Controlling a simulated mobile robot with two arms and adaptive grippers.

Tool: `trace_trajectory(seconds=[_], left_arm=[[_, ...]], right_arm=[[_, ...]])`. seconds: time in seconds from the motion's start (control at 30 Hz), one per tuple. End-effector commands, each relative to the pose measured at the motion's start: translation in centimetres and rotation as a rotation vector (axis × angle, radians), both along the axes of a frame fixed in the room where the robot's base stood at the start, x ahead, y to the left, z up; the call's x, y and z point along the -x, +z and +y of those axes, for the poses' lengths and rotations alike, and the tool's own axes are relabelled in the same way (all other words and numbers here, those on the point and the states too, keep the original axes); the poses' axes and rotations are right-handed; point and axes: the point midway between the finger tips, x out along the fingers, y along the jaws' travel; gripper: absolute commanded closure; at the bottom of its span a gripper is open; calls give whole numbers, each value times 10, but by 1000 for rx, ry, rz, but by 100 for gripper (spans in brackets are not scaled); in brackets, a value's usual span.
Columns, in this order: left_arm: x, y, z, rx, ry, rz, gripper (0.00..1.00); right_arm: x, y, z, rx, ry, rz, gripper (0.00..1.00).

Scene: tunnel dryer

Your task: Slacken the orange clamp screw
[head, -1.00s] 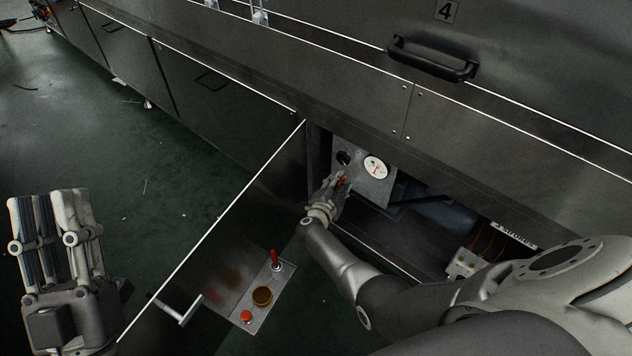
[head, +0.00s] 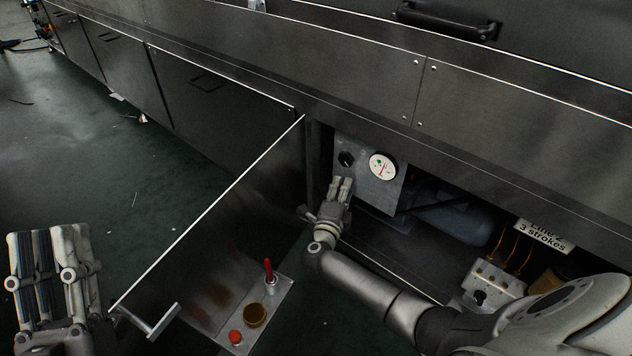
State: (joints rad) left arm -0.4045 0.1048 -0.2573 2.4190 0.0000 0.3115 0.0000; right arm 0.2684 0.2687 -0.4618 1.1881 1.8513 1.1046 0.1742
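The grey box (head: 377,190) with a black knob (head: 346,159) and a round white gauge (head: 383,166) sits inside the open compartment. My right gripper (head: 341,186) is in front of the box's lower left part, below the knob. Its fingers point toward the box; whether they are open or shut, or touch it, cannot be told. I cannot make out the orange clamp screw; the gripper may hide it. My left gripper (head: 52,238) is at the lower left, away from the compartment, with its fingers extended, open and empty.
The open door (head: 225,215) stands left of my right arm. A panel (head: 205,318) beside it carries a red-handled item (head: 268,270), a brass cup (head: 254,315) and a red knob (head: 235,337). A "3 strokes" label (head: 543,236) and a pump block (head: 492,283) are at right.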

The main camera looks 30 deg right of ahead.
Motion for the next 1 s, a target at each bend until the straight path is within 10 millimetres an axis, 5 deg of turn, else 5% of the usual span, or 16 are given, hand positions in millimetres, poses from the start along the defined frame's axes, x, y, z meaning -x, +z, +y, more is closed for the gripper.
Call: trace_trajectory(seconds=[0.17,0.73,1.0], left_arm=[[0,-28,0,0,0,0,71],[0,26,0,0,0,0,71],[0,26,0,0,0,0,71]], right_arm=[[0,-7,-1,-26,0,-70,71],[81,2,80,-35,-1,-70,71],[77,54,95,65,70,-170,71]])
